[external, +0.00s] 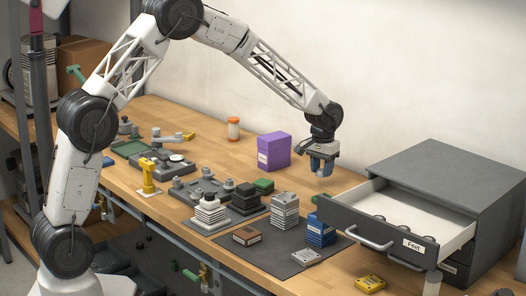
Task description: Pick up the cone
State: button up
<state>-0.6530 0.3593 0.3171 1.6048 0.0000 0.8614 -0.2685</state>
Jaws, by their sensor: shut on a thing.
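I make out no other clear cone on the table.
An open drawer (362,240) labelled "Feet" juts from a grey cabinet (455,180) at the right. A purple box (273,151) and an orange-white jar (233,129) stand behind. Stacked blocks (285,212) stand on a dark mat (262,258). A yellow device (370,283) lies in front.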

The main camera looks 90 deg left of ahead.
jog(key=s+d, duration=0.2)
jog(key=s, duration=0.1)
jog(key=s+d, duration=0.3)
jog(key=s+d+r, duration=0.1)
jog(key=s+d, duration=0.1)
jog(key=s, duration=0.1)
jog(key=shift+s+d+r, duration=0.1)
jog(key=shift+s+d, duration=0.05)
jog(key=shift+s, duration=0.25)
